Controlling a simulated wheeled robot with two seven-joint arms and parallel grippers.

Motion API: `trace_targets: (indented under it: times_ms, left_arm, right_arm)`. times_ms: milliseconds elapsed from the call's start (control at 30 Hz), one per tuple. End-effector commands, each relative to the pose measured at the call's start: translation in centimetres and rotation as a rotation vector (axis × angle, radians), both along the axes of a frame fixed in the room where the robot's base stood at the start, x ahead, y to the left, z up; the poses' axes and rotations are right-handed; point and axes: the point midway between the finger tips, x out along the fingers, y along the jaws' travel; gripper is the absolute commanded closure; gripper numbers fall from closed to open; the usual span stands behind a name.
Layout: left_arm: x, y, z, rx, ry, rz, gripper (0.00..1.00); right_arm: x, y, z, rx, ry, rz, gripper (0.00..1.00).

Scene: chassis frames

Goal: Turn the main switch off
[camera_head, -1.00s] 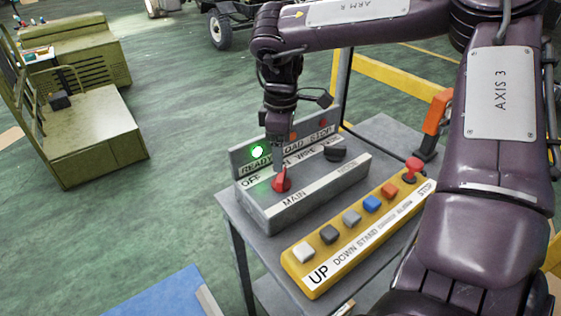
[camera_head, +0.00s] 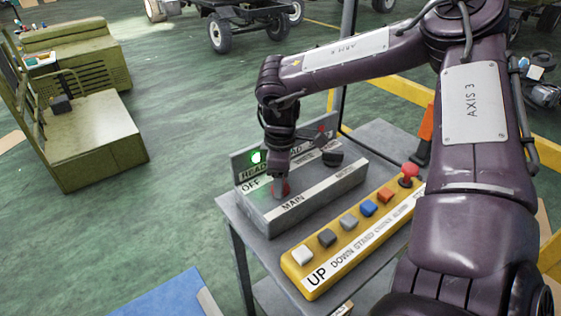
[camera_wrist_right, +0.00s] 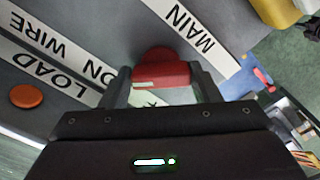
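The main switch (camera_head: 281,189) is a red knob on the grey control box, beside the "MAIN" label. "OFF" is printed at the box's left end, and a green lamp (camera_head: 256,157) is lit behind it. My right gripper (camera_head: 280,186) is down at the knob and partly hides it in the head view. In the right wrist view the red knob (camera_wrist_right: 161,74) stands between the two fingers, which appear to touch its sides. The knob's exact angle is hard to read. My left gripper is not in view.
A black knob (camera_head: 332,158) is farther right on the same box. A yellow pendant (camera_head: 345,243) with several coloured buttons and a red stop knob (camera_head: 410,170) lies in front. A yellow rail (camera_head: 400,85) runs behind the table.

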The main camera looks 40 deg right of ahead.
Motion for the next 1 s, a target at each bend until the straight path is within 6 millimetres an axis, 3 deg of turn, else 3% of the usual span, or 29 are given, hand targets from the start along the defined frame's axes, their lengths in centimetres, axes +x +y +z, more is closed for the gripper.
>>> trace_targets:
  times_ms: [33, 167, 567, 1000]
  left_arm:
    - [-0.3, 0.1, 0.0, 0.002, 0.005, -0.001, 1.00]
    - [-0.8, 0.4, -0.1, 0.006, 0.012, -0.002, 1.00]
    - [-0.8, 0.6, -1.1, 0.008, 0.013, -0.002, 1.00]
    - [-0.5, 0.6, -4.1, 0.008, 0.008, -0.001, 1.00]
  right_arm:
    - [0.0, 0.0, 0.0, -0.001, -0.001, 0.000, 0.51]
    - [0.0, 0.0, 0.0, -0.001, -0.001, 0.000, 0.68]
    - [0.1, 0.0, -0.1, -0.002, -0.004, 0.077, 0.68]
    - [0.2, 0.0, -0.1, -0.003, -0.007, 0.442, 0.68]
